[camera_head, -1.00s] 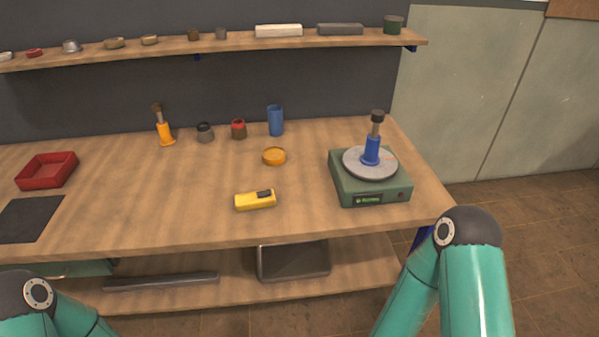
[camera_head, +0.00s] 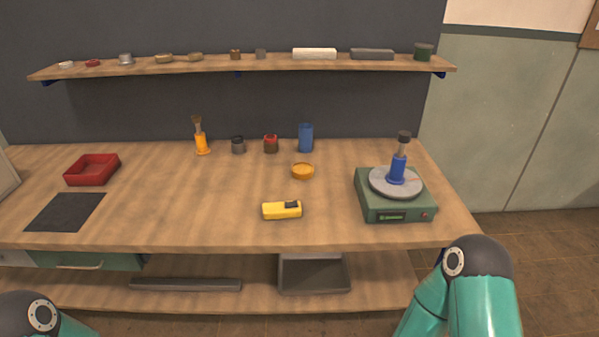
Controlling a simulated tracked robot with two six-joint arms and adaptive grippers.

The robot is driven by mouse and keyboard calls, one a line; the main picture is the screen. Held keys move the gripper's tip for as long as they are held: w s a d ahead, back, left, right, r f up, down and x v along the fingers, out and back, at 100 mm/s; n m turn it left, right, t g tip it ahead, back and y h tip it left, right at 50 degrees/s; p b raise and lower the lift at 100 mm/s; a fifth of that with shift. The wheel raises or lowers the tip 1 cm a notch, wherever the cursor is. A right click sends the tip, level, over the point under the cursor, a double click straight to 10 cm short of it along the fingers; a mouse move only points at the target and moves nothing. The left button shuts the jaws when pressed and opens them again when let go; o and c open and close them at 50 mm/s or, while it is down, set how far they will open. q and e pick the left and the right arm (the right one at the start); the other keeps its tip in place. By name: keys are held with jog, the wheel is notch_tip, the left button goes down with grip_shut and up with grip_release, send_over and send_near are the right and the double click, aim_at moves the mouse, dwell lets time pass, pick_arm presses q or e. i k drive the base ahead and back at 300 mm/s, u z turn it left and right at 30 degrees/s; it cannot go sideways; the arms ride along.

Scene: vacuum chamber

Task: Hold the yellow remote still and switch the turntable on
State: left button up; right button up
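The yellow remote (camera_head: 281,211) lies flat near the front middle of the wooden bench, with a dark part at its right end. The turntable (camera_head: 396,206) is a green box with a round grey plate (camera_head: 382,186) on top, at the right end of the bench. A blue-handled tool with a dark head (camera_head: 399,168) stands upright on the plate. The turntable's front has a small lit display and a red spot at its right. Both my arms show at the bottom corners, below the bench front. Neither gripper is in view.
An orange round dish (camera_head: 302,171) sits behind the remote. A blue cup (camera_head: 305,138), small jars and an orange-handled brush (camera_head: 201,140) stand farther back. A red tray (camera_head: 92,169) and dark mat (camera_head: 65,211) are at left. The bench around the remote is clear.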

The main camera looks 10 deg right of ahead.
aim_at(293, 204)
jog(key=u, duration=0.05)
jog(key=i, duration=0.85)
jog(key=z, duration=0.1)
